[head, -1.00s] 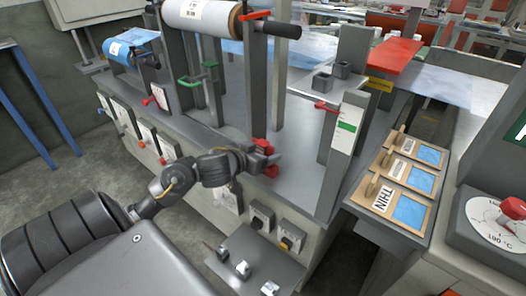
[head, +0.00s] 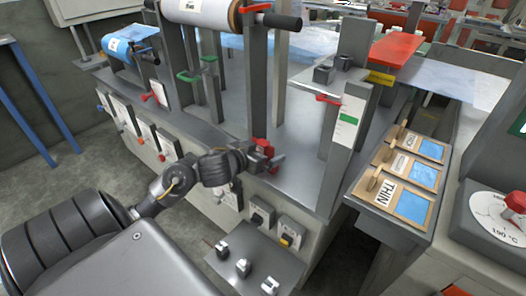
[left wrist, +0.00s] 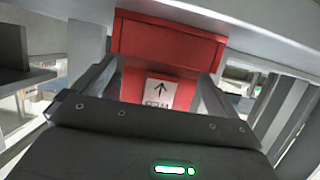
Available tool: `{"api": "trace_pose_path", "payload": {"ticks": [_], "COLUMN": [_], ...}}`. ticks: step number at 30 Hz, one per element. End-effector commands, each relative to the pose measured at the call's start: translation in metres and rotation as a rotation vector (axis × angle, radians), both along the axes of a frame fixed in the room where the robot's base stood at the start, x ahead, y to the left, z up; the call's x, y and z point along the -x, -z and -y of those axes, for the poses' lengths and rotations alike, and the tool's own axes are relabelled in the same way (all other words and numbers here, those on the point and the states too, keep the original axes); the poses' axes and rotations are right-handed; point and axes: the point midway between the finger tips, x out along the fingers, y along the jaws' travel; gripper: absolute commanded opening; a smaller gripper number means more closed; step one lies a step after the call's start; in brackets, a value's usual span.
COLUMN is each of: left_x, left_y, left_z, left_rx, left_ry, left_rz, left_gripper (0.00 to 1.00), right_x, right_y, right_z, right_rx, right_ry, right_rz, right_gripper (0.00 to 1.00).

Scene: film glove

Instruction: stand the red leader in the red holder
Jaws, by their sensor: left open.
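A red piece (head: 262,148) is at the front edge of the grey machine deck, by the foot of a tall grey post. It also shows in the left wrist view as a wide red block (left wrist: 168,42) above a narrower red part with a white arrow label (left wrist: 160,92). I cannot tell which part is the leader and which the holder. My left gripper (head: 270,160) is at this red piece; in the left wrist view its open fingers (left wrist: 158,75) stand on either side of the narrower part. Contact is not clear. My right gripper is not in view.
Tall grey posts (head: 257,80) rise close to the left gripper. Several sample boards (head: 402,203) lie on a shelf at the right. A low shelf (head: 262,262) with small white-topped blocks is below the arm. The middle deck (head: 300,150) is clear.

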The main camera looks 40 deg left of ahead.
Motion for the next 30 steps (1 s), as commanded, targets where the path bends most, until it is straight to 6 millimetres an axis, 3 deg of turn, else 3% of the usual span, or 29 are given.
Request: {"api": "trace_pose_path", "payload": {"ticks": [10,18,30], "left_x": [0.000,0.000,0.077], "left_y": [0.000,0.000,-0.030], "left_z": [0.000,0.000,0.002], "left_rx": [0.000,0.000,0.002], "left_ry": [0.000,0.000,0.000], "left_rz": [0.000,0.000,-0.006], "left_gripper": [0.98,0.98,0.98], "right_x": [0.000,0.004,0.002], "right_y": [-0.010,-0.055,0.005], "right_z": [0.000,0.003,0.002], "right_rx": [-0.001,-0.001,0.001], "right_ry": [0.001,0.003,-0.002], "right_rz": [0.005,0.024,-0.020], "right_gripper": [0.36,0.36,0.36]}}
